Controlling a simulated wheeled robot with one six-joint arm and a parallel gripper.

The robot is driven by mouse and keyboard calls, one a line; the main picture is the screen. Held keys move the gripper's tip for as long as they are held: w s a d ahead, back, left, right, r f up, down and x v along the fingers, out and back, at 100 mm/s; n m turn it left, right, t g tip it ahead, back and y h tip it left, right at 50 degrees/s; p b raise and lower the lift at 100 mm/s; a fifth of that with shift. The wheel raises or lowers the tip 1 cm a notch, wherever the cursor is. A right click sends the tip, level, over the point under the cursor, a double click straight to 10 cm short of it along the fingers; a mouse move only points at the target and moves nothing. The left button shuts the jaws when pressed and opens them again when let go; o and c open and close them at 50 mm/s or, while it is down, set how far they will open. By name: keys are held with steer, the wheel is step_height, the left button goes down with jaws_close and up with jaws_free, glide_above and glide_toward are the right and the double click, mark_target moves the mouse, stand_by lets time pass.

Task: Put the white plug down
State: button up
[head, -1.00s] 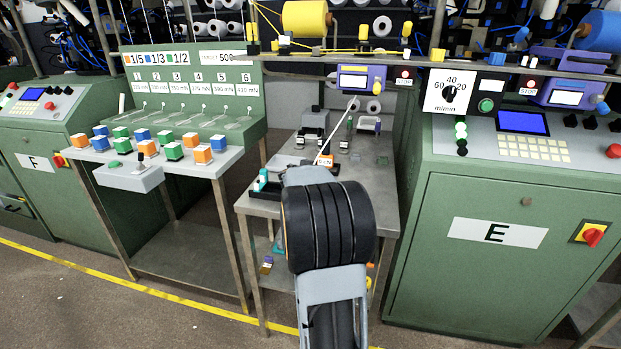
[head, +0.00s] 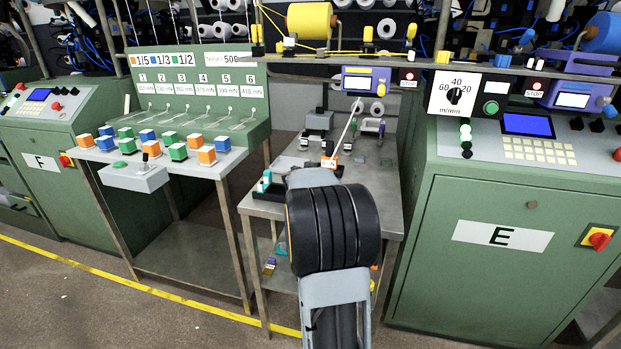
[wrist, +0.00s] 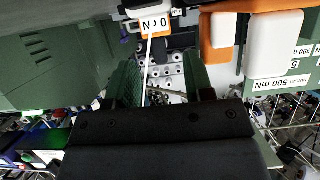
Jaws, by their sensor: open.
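I cannot surely make out the white plug in either view.
The narrow metal bench (head: 385,205) holds small grey and dark fixtures at its back. Left of it, a table (head: 215,164) carries several orange, blue and green blocks. Green cabinet E (head: 480,290) stands close on the right. A rail with yellow spools runs above the bench.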

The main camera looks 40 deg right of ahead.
steer(key=v, duration=1.1)
steer(key=s+a+f+n+g+y, duration=0.1)
steer(key=s+a+f+n+y, duration=0.3)
steer(key=a, duration=0.5)
steer(key=s+a+f+n+g+y, duration=0.2)
steer(key=s+a+f+n+y, duration=0.1)
steer(key=a, duration=0.7)
steer(key=s+a+f+n+g+y, duration=0.1)
steer(key=s+a+f+n+y, duration=0.3)
steer(key=a, duration=0.6)
steer(key=s+f, duration=0.1)
steer(key=s, duration=0.1)
steer(key=shift+s+n+y+b, duration=0.3)
steer(key=shift+s+b, duration=0.1)
